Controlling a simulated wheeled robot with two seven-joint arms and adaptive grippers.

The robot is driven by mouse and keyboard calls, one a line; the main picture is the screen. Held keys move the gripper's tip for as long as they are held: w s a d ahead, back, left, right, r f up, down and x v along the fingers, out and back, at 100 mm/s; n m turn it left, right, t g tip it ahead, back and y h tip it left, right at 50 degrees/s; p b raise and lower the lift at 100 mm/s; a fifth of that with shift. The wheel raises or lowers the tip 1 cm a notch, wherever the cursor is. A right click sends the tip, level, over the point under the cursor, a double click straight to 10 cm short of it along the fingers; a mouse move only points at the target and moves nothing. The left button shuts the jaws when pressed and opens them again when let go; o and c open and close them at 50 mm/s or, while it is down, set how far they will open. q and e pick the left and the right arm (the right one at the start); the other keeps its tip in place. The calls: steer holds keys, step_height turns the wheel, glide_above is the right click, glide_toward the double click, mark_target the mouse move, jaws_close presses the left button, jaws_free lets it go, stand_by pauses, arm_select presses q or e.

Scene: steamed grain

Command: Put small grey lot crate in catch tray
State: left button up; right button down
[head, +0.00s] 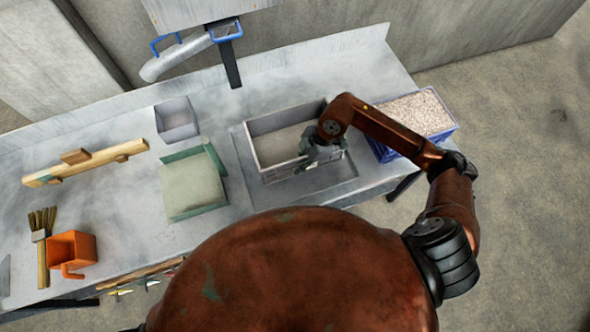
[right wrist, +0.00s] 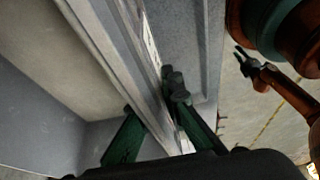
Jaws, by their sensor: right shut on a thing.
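A grey open-topped crate (head: 264,172) with a pale beige surface inside is at the middle of the bench. It is over or in a shallow grey catch tray (head: 241,160), whose rim shows at its left and front. I cannot tell whether the crate touches the tray floor. My right gripper (head: 318,154) is shut on the crate's near wall, toward its right end. In the right wrist view the gripper's green fingers (right wrist: 155,112) straddle the crate wall (right wrist: 112,55), one inside and one outside.
A blue crate of grain (head: 386,152) stands right of the tray. A smaller grey box (head: 176,121), a green-edged pan (head: 190,188), a wooden bar (head: 85,164), a brush (head: 41,240) and an orange scoop (head: 72,250) are left. A spout (head: 180,55) hangs behind.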

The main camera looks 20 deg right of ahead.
steer(key=x, duration=0.3)
steer(key=b+x, duration=0.1)
steer(key=shift+w+d+f, duration=0.25)
steer(key=shift+w+f, duration=0.15)
arm_select(q)
steer(key=shift+s+f, duration=0.35)
steer(key=shift+f, duration=0.1)
arm_select(e)
steer(key=shift+f, duration=0.1)
arm_select(q)
steer(key=shift+w, duration=0.1)
arm_select(e)
steer(key=c, duration=2.1)
jaws_free()
